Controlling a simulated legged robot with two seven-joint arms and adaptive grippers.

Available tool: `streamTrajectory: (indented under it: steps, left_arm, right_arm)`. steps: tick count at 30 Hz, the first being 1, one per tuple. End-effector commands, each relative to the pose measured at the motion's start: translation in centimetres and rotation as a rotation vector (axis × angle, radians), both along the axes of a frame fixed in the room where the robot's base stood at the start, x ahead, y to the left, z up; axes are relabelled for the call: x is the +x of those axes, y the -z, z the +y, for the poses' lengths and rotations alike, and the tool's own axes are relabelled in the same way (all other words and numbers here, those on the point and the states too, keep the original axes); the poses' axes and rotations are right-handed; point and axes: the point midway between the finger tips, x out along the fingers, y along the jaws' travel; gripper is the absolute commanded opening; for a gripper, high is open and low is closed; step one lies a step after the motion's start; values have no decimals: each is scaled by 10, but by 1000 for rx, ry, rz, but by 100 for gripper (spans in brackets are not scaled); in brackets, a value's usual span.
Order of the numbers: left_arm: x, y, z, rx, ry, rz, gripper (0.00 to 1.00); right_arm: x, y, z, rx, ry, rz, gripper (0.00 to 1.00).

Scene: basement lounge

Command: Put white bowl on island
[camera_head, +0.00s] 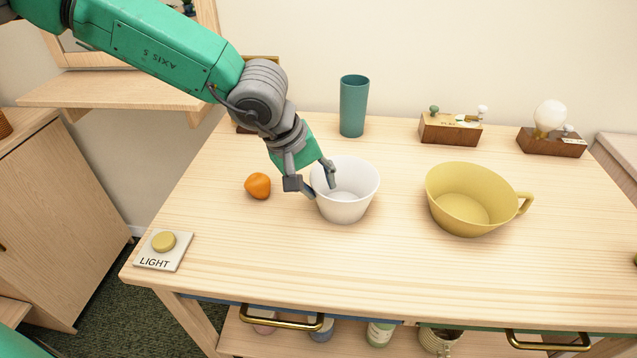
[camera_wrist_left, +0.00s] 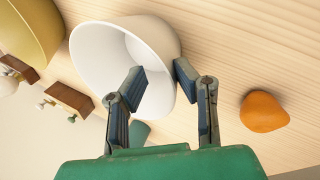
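The white bowl (camera_head: 346,206) stands upright on the light wooden table (camera_head: 260,260), left of a yellow cup. My left gripper (camera_head: 319,184) is at the bowl's left rim, pointing down. In the left wrist view, the gripper (camera_wrist_left: 160,76) is open, with one finger over the inside of the white bowl (camera_wrist_left: 100,58) and the other outside its wall. A gap shows between the fingers and the wall lies between them. My right gripper is not in view. I cannot tell which surface is the island.
An orange (camera_head: 258,186) lies just left of the gripper. The yellow cup (camera_head: 458,205) stands to the right, a teal tumbler (camera_head: 354,106) behind. Two wooden blocks with knobs (camera_head: 449,129) and a bulb (camera_head: 549,118) are at the back. A light button (camera_head: 163,246) is front left. The table's front middle is clear.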

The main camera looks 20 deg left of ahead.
Motion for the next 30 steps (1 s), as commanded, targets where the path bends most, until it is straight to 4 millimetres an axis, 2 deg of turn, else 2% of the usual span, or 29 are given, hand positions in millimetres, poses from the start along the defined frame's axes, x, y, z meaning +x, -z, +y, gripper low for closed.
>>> streamTrajectory:
  steps: [12, 16, 21, 30]
  left_arm:
    - [-22, -77, 24, -3, -3, -2, 26]
    - [-27, -96, 28, -1, -2, -2, 26]
    - [-32, -107, 31, 1, 0, -1, 26]
    - [-33, -107, 34, -1, 0, 1, 26]
  right_arm:
    - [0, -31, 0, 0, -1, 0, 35]
    - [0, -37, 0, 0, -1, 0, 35]
    - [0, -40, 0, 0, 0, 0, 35]
    - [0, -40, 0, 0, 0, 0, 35]
